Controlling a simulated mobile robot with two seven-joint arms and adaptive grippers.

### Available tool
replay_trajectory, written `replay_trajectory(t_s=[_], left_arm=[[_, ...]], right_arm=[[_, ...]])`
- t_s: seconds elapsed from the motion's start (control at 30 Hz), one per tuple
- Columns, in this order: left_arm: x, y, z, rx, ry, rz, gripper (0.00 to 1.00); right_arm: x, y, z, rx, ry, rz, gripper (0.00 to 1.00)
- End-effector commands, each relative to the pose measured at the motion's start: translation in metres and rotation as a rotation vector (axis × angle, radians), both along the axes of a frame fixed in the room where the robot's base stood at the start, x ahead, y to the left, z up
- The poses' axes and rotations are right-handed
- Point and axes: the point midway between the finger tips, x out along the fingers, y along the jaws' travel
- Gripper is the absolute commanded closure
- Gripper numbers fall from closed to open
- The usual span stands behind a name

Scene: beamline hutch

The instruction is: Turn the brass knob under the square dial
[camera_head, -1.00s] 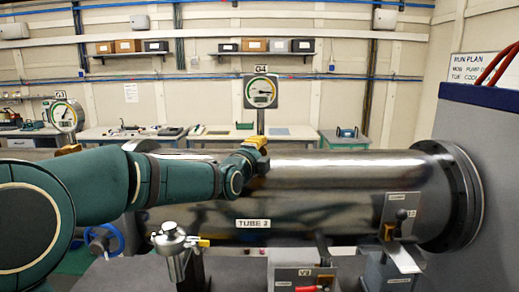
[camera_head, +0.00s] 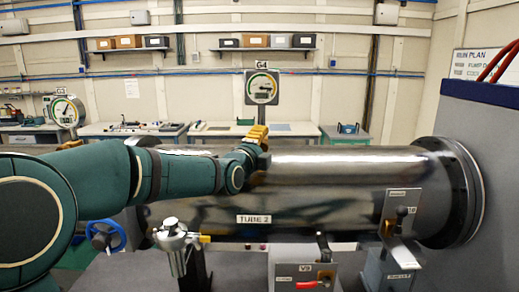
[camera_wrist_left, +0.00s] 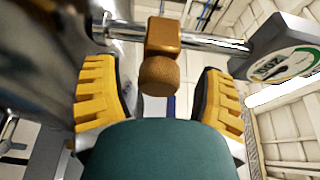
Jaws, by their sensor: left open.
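The square dial (camera_head: 262,87), under a G4 label, has a white round face and stands on a post above the large metal tube. In the left wrist view, a dial in a grey housing (camera_wrist_left: 285,62) shows at the right. The brass knob (camera_wrist_left: 158,76) sits on a brass block on a thin metal pipe in that view. My left gripper (camera_head: 257,137) is below the dial in the head view and hides the knob there. In the wrist view its yellow fingers (camera_wrist_left: 160,96) are open on either side of the knob, with gaps on both sides. My right gripper is not in view.
The tube (camera_head: 340,180), labelled TUBE 2, runs below my left arm. Another round dial (camera_head: 65,112) stands at the left. A valve panel V3 (camera_head: 290,270), a blue handwheel (camera_head: 106,236) and a grey cabinet (camera_head: 480,150) are nearby. Benches stand behind.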

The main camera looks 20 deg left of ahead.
Motion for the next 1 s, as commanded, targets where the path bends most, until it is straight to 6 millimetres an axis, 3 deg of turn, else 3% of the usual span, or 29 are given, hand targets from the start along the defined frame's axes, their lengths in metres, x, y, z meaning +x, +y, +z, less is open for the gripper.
replay_trajectory(t_s=[0.17,0.7,1.0], left_arm=[[-0.012,0.002,0.001,-0.001,0.000,0.000,0.30],[-0.104,0.012,0.001,-0.002,-0.002,0.000,0.30],[-0.119,0.013,0.001,0.000,-0.001,0.000,0.30]], right_arm=[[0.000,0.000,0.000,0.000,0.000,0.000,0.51],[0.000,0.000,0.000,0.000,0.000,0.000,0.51],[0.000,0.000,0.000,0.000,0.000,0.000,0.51]])
